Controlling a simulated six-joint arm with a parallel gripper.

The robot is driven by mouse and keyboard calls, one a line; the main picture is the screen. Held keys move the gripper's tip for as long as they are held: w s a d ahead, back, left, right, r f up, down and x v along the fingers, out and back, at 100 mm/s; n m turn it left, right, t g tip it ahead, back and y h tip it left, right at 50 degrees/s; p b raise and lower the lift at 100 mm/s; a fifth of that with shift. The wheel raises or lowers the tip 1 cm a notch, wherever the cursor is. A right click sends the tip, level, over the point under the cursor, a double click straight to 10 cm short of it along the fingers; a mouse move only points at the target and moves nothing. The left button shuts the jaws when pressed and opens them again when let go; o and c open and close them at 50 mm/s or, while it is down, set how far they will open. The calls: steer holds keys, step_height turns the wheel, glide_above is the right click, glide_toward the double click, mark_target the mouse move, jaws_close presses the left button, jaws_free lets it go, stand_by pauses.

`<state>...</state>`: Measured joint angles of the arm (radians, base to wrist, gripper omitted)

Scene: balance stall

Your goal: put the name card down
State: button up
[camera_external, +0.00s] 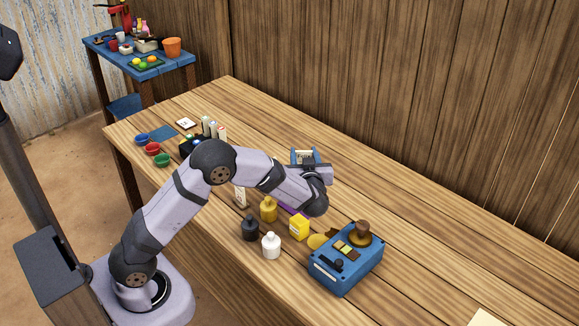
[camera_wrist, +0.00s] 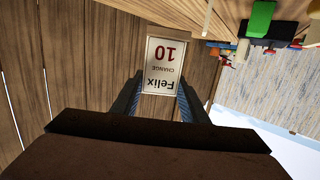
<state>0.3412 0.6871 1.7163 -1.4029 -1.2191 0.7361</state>
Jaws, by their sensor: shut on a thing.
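In the external view my gripper (camera_external: 304,163) is above the wooden table (camera_external: 420,210), right of the middle of the arm. The card is small there, and its gap above the table is hard to judge. My arm hides part of the table below.
A blue box (camera_external: 345,270) with a brown knob-like piece stands front right. Yellow (camera_external: 268,210), black (camera_external: 250,229) and white (camera_external: 271,246) bottles and a yellow box (camera_external: 299,227) stand left of it. Small bowls (camera_external: 152,149) are at the far left. The back right tabletop is clear.

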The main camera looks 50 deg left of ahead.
steer(key=shift+f+p, duration=0.4)
steer(key=shift+f, duration=4.55)
steer(key=shift+f, duration=0.1)
steer(key=shift+f, duration=0.1)
steer(key=o, duration=1.3)
steer(key=shift+o, duration=0.2)
